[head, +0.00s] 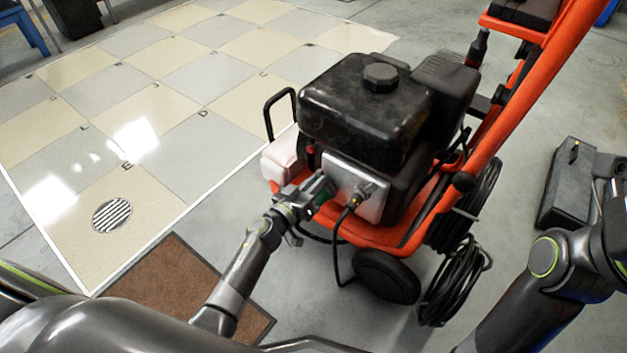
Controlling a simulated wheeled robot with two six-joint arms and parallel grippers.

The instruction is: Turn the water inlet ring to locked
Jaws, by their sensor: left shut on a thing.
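The orange pressure washer (352,233) stands on the grey floor with a black engine and tank on top. My left gripper (318,192) reaches in from the lower left to the washer's front, beside the silver pump panel. It is shut on the water inlet ring, which its fingers mostly hide. A small green part shows at the fingers. I cannot read whether the ring is locked. My right arm (543,258) is at the right edge, away from the washer; its gripper cannot be made out.
A black hose (338,262) hangs from a fitting on the panel, and more black hose (452,285) is coiled by the wheels. A brown mat (187,282) lies below left. A tiled floor area with a round drain (112,215) is at left. A dark box (566,185) stands at right.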

